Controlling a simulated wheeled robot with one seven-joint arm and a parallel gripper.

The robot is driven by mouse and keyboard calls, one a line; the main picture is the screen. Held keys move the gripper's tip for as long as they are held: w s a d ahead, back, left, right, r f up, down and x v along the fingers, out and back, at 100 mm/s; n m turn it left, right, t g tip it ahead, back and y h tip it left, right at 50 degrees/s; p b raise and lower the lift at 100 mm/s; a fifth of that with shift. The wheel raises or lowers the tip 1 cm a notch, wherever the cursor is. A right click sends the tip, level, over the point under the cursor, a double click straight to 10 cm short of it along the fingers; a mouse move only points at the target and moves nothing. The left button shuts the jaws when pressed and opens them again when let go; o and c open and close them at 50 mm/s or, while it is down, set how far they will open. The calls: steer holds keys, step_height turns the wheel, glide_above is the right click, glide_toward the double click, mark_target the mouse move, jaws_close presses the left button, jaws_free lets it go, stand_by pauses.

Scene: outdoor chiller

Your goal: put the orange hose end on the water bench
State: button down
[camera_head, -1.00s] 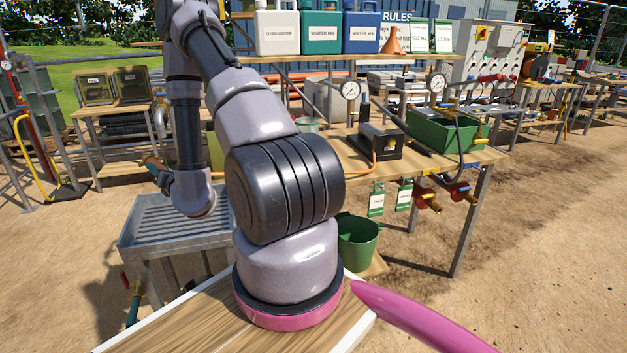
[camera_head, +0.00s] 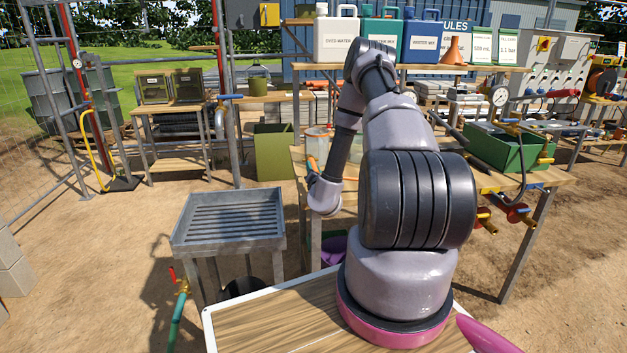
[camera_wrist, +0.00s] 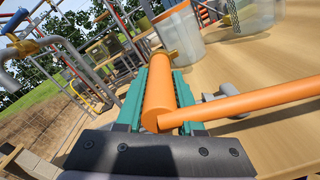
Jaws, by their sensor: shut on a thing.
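In the wrist view my gripper (camera_wrist: 167,68) has teal fingers closed on the orange hose end (camera_wrist: 158,98), a thick orange cylinder. A thinner orange hose (camera_wrist: 255,100) runs from its near end to the right. Below and to the right is a wooden bench top (camera_wrist: 265,75); I cannot tell whether the hose end touches it. In the head view the wooden bench (camera_head: 552,178) stands behind my arm.
Clear containers (camera_wrist: 178,40) stand just beyond the gripper on the bench. A green tray (camera_head: 492,150) and gauge (camera_head: 499,96) are at its right, jugs (camera_head: 337,40) on the shelf. A slatted metal stand (camera_head: 230,222) is left, with open dirt around it.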

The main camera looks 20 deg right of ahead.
steer(key=shift+a+f, duration=0.1)
steer(key=shift+f, duration=1.75)
steer(key=shift+f, duration=0.1)
steer(key=shift+f, duration=0.55)
steer(key=c, duration=0.8)
jaws_free()
steer(key=shift+r, duration=0.15)
steer(key=v, duration=0.8)
steer(key=r+v, duration=0.1)
steer(key=v, duration=0.3)
